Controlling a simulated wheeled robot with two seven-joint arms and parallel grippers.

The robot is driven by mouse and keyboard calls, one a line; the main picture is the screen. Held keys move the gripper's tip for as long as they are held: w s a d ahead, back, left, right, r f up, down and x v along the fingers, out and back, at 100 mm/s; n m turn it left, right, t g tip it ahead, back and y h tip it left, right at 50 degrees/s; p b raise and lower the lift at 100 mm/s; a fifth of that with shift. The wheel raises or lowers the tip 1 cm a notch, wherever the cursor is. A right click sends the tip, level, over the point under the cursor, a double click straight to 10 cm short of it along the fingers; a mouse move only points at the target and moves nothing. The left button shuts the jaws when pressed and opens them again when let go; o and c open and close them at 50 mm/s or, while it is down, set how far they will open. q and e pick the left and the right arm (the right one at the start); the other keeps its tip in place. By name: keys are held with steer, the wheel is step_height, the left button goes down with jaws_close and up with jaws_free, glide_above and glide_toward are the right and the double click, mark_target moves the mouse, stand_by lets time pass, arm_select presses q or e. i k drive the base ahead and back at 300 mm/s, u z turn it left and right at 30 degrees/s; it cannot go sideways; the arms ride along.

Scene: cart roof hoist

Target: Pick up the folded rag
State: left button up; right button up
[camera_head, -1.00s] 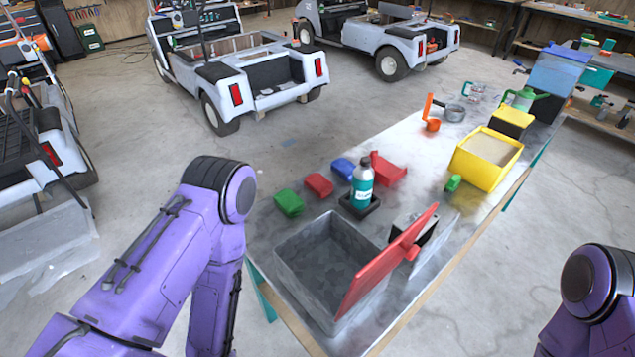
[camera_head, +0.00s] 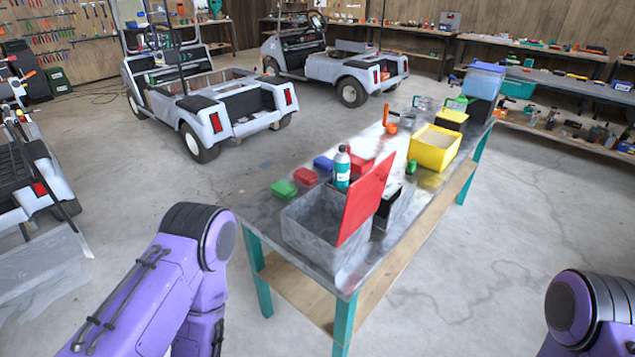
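Small folded-looking pieces in green (camera_head: 284,188), red (camera_head: 305,176) and blue (camera_head: 323,163) lie in a row on the metal-topped workbench (camera_head: 262,206), along its left edge. They are too small to tell for sure which is the folded rag. A grey bin (camera_head: 318,234) at the bench's near end stands in front of them, and a teal bottle (camera_head: 342,170) stands beside the blue piece. My purple arms show at the lower left and lower right, well short of the bench. Both grippers are out of view.
A red panel (camera_head: 364,200) stands tilted at the bin's right side. A yellow box (camera_head: 434,148) and an orange tool (camera_head: 390,119) are farther along the bench. Carts (camera_head: 207,108) stand behind on the left. The concrete floor (camera_head: 450,290) on the right is clear.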

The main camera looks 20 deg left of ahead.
mark_target(304, 176)
steer(key=z, duration=1.3)
steer(key=i, duration=2.4)
steer(key=u, duration=2.35)
